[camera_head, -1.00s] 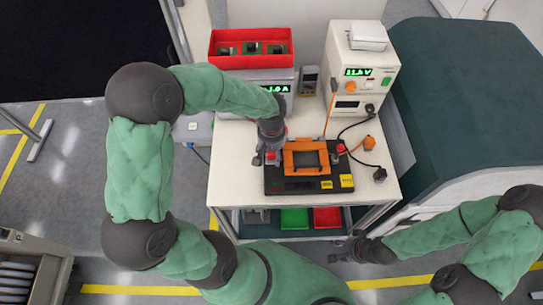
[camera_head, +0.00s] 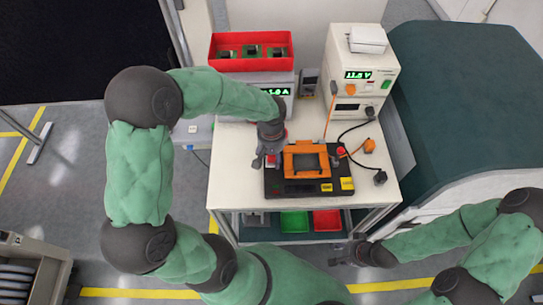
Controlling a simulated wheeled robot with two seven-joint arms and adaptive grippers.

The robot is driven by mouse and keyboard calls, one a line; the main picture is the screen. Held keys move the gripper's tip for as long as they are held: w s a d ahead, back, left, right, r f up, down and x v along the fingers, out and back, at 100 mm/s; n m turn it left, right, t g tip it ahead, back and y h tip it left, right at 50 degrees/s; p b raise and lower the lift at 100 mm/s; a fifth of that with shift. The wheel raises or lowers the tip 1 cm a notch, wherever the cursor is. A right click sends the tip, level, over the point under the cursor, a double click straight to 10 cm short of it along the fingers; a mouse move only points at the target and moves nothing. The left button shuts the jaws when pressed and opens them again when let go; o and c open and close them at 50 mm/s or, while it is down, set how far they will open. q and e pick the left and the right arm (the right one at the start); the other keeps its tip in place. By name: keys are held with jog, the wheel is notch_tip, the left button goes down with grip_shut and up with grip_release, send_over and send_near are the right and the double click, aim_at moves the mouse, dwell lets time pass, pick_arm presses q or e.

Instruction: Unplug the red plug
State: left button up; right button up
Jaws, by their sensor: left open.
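A black test fixture (camera_head: 290,187) with an orange clamp frame (camera_head: 306,160) stands on the white table. A red piece (camera_head: 271,161) shows at its left side, and another red piece (camera_head: 340,150) at its right side. I cannot tell which of these is the red plug. My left gripper (camera_head: 266,162) is open, pointing down at the red piece on the left; contact cannot be made out. My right gripper (camera_head: 336,256) hangs low in front of the table, empty, its jaws too small to judge.
A red bin (camera_head: 250,64) with circuit boards stands on an instrument at the back left. A white power supply (camera_head: 362,91) is at the back right. A black cable runs to a black plug (camera_head: 380,177). Green (camera_head: 294,222) and red (camera_head: 327,220) trays sit below.

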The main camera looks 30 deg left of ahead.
dwell(0.4)
pick_arm(q)
grip_shut()
jog(key=shift+o, duration=2.2)
grip_release()
notch_tip(320, 180, up, 12)
